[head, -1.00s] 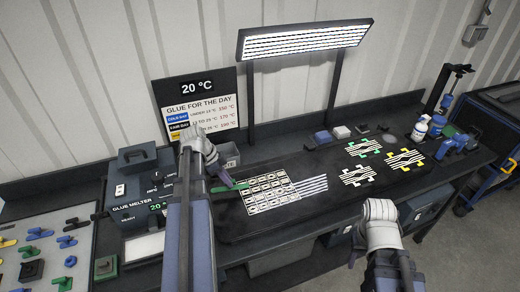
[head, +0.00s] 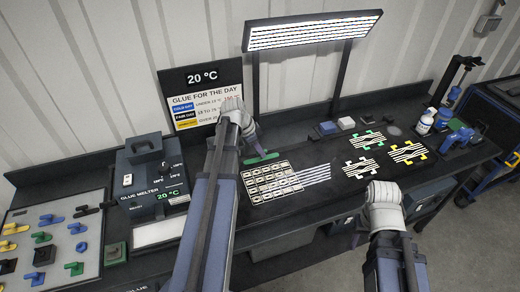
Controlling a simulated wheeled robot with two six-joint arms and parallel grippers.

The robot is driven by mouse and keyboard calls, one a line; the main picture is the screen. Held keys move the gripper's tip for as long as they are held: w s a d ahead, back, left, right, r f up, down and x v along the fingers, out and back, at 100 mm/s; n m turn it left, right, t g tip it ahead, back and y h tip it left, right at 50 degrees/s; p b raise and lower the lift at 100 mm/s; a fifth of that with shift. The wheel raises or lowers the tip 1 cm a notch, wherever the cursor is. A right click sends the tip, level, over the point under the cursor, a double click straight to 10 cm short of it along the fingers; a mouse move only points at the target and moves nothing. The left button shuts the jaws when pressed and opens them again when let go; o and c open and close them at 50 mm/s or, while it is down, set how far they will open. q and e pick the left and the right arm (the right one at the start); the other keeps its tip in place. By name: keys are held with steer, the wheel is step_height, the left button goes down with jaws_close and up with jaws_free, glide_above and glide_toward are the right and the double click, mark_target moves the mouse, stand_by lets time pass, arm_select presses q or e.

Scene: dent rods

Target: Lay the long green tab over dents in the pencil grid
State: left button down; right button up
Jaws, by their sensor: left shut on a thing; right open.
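The long green tab (head: 262,158) is in my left gripper (head: 256,147), at the far left edge of the pencil grid (head: 271,182). The gripper is shut on it from above. I cannot tell whether the tab touches the panel or hovers just over it. The grid is a pale block of small dark-marked cells, with pale pencil lines (head: 315,173) running off to its right. Dents are too small to make out. My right gripper (head: 359,233) is open, low in front of the bench and away from the panel; its fingers are mostly hidden.
A tool board (head: 55,240) is at far left. Striped cards with green (head: 361,168) and yellow (head: 408,152) tabs lie to the right. A lamp (head: 312,31) stands behind.

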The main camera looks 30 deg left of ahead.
mark_target(258, 160)
arm_select(q)
steer(key=shift+f+b, duration=2.9)
steer(key=shift+f, duration=0.15)
steer(key=shift+f+b, duration=0.4)
steer(key=shift+f, duration=0.05)
steer(key=c, duration=0.8)
jaws_free()
steer(key=p+v, duration=0.7)
steer(key=v, duration=0.1)
steer(key=shift+d, duration=0.1)
